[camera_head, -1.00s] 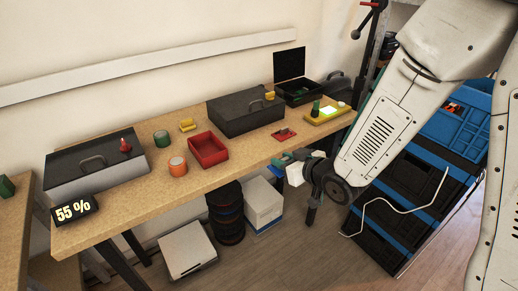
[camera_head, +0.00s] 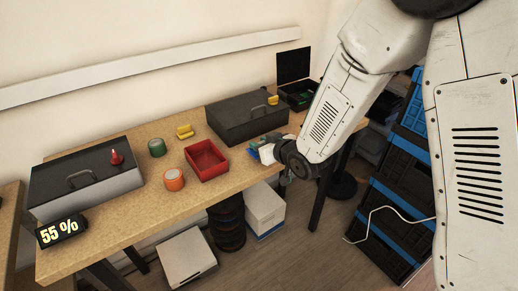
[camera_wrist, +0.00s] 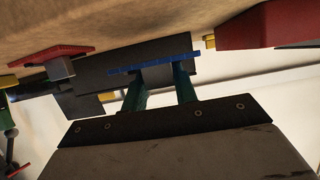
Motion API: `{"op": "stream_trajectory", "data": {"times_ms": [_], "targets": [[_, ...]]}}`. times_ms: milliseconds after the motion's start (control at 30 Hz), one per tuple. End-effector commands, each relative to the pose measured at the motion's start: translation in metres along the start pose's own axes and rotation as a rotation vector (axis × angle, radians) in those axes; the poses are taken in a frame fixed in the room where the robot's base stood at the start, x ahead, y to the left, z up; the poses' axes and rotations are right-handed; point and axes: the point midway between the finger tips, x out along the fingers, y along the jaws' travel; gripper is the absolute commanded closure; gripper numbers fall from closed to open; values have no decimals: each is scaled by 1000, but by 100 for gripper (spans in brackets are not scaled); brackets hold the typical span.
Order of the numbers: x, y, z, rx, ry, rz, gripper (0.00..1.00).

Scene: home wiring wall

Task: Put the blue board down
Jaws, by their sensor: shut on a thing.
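The blue board (camera_wrist: 152,63) is a thin flat strip in the wrist view, held across the tips of the two green fingers. My gripper (camera_wrist: 160,80) is shut on it. In the head view my gripper (camera_head: 259,148) is at the table's front edge, just right of the red open box, and the board is mostly hidden there. In the wrist view the wooden table top (camera_wrist: 150,20) lies along the upper edge of the picture. I cannot tell whether the board touches it.
The red open box (camera_head: 207,160) stands close left of my gripper. A large dark case (camera_head: 243,120) with a yellow piece on it is behind. A red part (camera_wrist: 45,55) shows at left in the wrist view. Bare table lies around the orange roll (camera_head: 174,180).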

Motion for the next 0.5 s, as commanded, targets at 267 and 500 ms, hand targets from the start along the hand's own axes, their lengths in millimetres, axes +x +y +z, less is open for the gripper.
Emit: {"op": "stream_trajectory", "data": {"times_ms": [267,500], "targets": [[8,4,29,2,-6,5,94],[9,2,31,2,-7,4,94]]}}
